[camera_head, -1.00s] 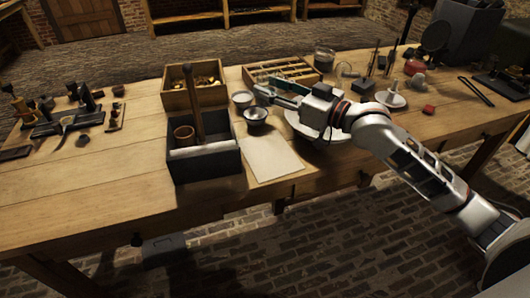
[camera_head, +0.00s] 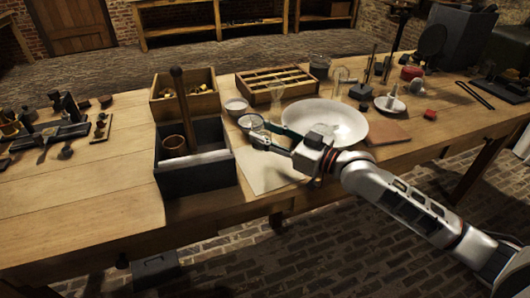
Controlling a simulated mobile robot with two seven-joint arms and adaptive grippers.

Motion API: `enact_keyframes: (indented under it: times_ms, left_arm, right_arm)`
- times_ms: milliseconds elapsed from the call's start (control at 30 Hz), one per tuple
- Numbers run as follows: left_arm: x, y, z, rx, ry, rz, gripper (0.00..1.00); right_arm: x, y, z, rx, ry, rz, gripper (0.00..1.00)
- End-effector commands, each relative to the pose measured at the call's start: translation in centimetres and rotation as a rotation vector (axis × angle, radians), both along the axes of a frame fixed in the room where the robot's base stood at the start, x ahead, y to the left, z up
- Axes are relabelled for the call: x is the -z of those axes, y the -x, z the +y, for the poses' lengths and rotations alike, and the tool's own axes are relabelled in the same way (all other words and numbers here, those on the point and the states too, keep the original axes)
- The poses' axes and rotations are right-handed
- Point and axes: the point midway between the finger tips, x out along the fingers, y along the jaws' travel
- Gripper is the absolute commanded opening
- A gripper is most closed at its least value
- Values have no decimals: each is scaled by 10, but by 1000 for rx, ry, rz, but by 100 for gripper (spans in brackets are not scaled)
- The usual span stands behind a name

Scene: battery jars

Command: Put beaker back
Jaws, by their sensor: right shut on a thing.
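My right gripper (camera_head: 268,138) reaches in from the right, low over the sheet of paper (camera_head: 265,172). It is shut on what looks like a small clear glass beaker (camera_head: 259,136), whose outline is hard to make out. A small grey cup (camera_head: 249,121) is right beside the fingertips. I cannot tell whether the beaker touches it or the paper. My left gripper is not in view.
A dark open box (camera_head: 196,180) with an upright rod stands left of the paper. Behind are a white cup (camera_head: 237,105), a wooden box (camera_head: 184,105) and a slotted tray (camera_head: 274,94). A large white bowl (camera_head: 345,117) is near the right arm.

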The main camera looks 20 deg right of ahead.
Motion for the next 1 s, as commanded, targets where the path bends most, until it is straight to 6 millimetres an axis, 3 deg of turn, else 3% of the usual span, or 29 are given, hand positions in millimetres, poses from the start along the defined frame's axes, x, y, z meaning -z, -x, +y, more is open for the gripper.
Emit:
enact_keyframes:
  times_ms: [133, 300, 433, 967, 1000]
  left_arm:
    - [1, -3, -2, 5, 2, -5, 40]
    - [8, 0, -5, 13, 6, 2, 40]
    - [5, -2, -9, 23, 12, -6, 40]
    - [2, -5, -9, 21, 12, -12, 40]
    - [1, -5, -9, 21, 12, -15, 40]
  right_arm:
    - [10, 0, 0, 0, -2, 0, 12]
    - [43, 0, 0, 0, 0, 7, 12]
    - [58, 0, 0, 0, 1, 4, 12]
    - [63, 0, 0, 0, 0, -2, 12]
    - [62, 0, 0, 0, 0, -2, 47]
